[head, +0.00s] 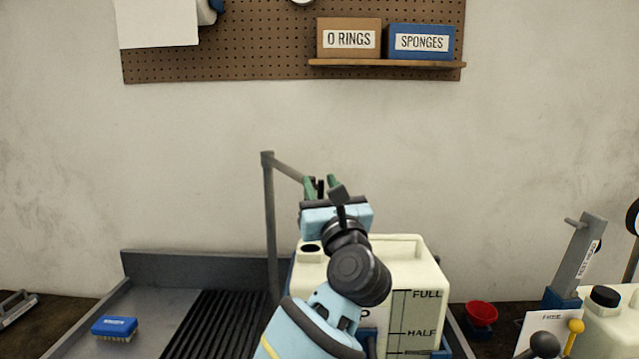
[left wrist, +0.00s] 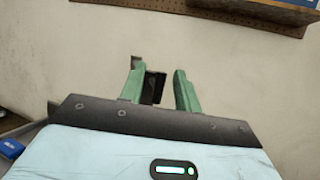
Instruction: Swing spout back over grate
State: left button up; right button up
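The grey spout (head: 285,168) stands on an upright pipe behind the sink tray. Its arm points right, over the white tank (head: 415,262), not over the dark ribbed grate (head: 222,322) to the left. My left gripper (head: 320,185) is at the spout's free end, above the tank. In the left wrist view, its green fingers (left wrist: 160,90) stand apart on either side of the dark spout end (left wrist: 154,87). A gap shows between the spout end and the right finger. My arm hides part of the tank. My right gripper is out of view.
A blue brush (head: 114,327) lies on the tray left of the grate. Right of the tank are a red funnel (head: 481,312), a grey lever post (head: 578,255) and a white jug (head: 607,325). A shelf (head: 385,63) with two boxes hangs above. The wall space between is clear.

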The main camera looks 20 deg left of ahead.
pick_arm(q)
jog(key=shift+w+a, duration=0.15)
jog(key=shift+w, duration=0.1)
grip_shut()
dwell(0.4)
